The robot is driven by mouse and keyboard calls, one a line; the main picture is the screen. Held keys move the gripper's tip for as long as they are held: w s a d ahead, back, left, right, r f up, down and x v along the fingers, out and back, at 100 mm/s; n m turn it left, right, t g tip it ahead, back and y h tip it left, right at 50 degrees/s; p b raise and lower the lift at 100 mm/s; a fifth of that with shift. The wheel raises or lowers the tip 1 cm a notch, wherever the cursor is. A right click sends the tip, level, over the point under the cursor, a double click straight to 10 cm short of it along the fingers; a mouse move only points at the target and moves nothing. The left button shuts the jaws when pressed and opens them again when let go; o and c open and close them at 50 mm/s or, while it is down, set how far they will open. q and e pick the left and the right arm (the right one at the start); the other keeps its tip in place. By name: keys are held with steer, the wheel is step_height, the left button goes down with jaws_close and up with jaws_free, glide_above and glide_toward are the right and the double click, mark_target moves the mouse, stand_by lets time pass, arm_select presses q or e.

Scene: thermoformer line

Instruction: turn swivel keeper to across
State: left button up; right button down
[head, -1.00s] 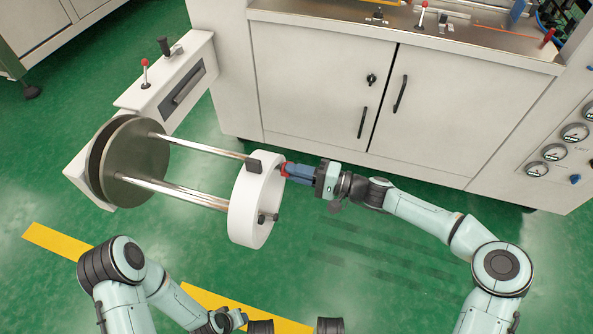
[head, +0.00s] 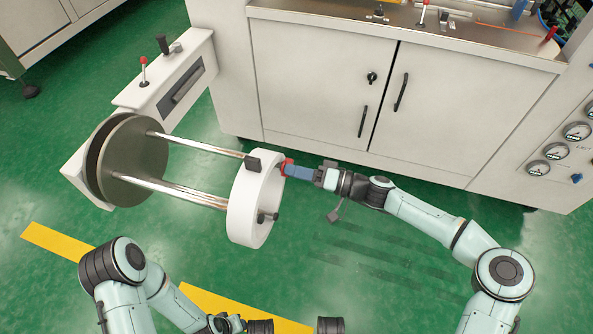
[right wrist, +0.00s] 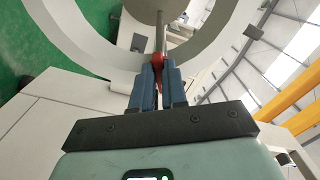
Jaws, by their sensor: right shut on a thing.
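The swivel keeper looks to be the small red piece (head: 287,167) at the right-hand face of the white ring (head: 242,212). It also shows in the right wrist view (right wrist: 157,68), between my blue fingertips and in front of a metal rod. My right gripper (head: 291,170) comes in from the right and is shut on the red piece. In the right wrist view its fingers (right wrist: 159,80) are close together around it. They hide most of the piece, so I cannot tell its exact angle. My left gripper (head: 228,322) is low in the head view, away from the ring; its fingers are unclear.
Two metal rods (head: 200,145) join the ring to a round grey plate (head: 137,165) at the left. A white cabinet (head: 310,100) stands behind my right arm.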

steer(key=shift+w+d, duration=0.1)
stand_by(0.3)
steer(key=c, duration=1.2)
jaws_free()
steer(key=shift+o, duration=0.2)
arm_select(q)
steer(key=shift+t, duration=0.6)
steer(key=w+r+p, duration=0.1)
steer(key=w+d+r+p, duration=0.1)
steer(key=r, duration=0.1)
steer(key=w+r+p, duration=0.1)
steer(key=shift+d+r, duration=0.15)
steer(key=shift+r, duration=0.2)
arm_select(e)
steer(key=v, duration=1.3)
steer(key=shift+d, duration=0.15)
